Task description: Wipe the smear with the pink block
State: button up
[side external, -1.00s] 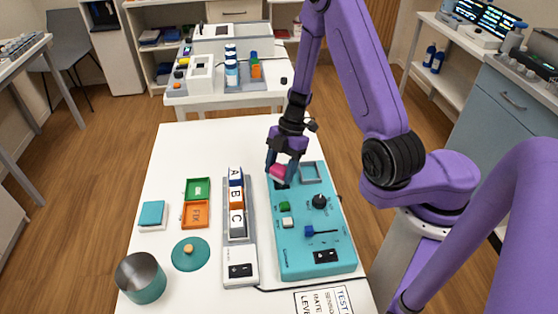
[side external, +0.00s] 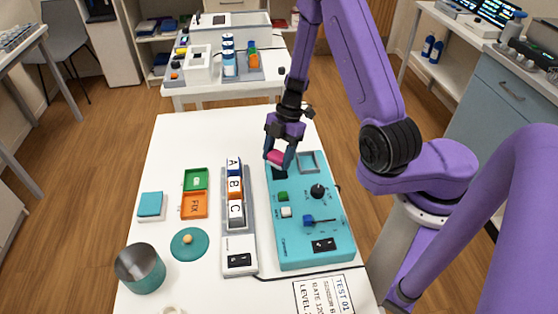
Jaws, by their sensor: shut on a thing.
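My gripper (side external: 279,156) is shut on the pink block (side external: 277,157). It holds the block at the far left corner of the teal panel (side external: 315,255). A small dark patch (side external: 280,174) of the panel shows just below the block. The gripper and block hide part of that corner. I cannot tell whether the block touches the panel. I cannot make out a smear.
The panel carries a black knob (side external: 317,191), a blue lever (side external: 309,220) and small buttons. Left of it stands a grey rack (side external: 226,225) with lettered blocks. A teal lid (side external: 188,244) and open cup (side external: 140,269) stand nearer. The table's far left is clear.

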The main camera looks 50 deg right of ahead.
jog(key=shift+w+d, duration=0.9)
notch_tip(320, 180, up, 8)
jog(key=shift+r, duration=0.15)
